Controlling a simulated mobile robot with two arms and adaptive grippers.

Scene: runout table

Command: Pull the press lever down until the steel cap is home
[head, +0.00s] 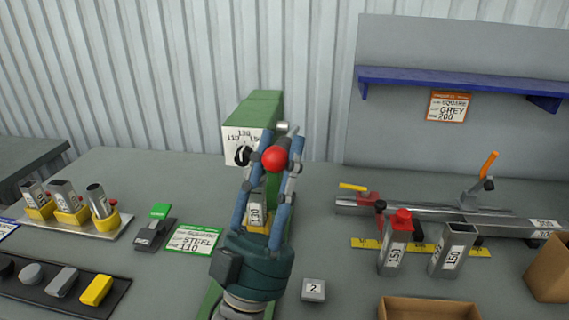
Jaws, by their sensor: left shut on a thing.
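The green press (262,97) stands at the middle back of the table, with a white face marked 110, 130 and 150. The lever's red ball knob (275,158) is in front of it. My left gripper (277,150) reaches up from the bottom middle and is shut on the knob, a finger on each side. A grey tube marked 130 (255,213) stands upright in the press, partly behind my gripper. The steel cap cannot be made out there; my gripper covers the top of the tube. My right gripper is not in view.
Left are several tubes in yellow cups on a tray (112,230), a dark tray of caps (75,302) and a green "STEEL 110" card (194,240). Right are two tubes marked 150 (396,250), a rail with clamps (430,208) and cardboard boxes (428,309). A small block marked 2 (313,290) is close by.

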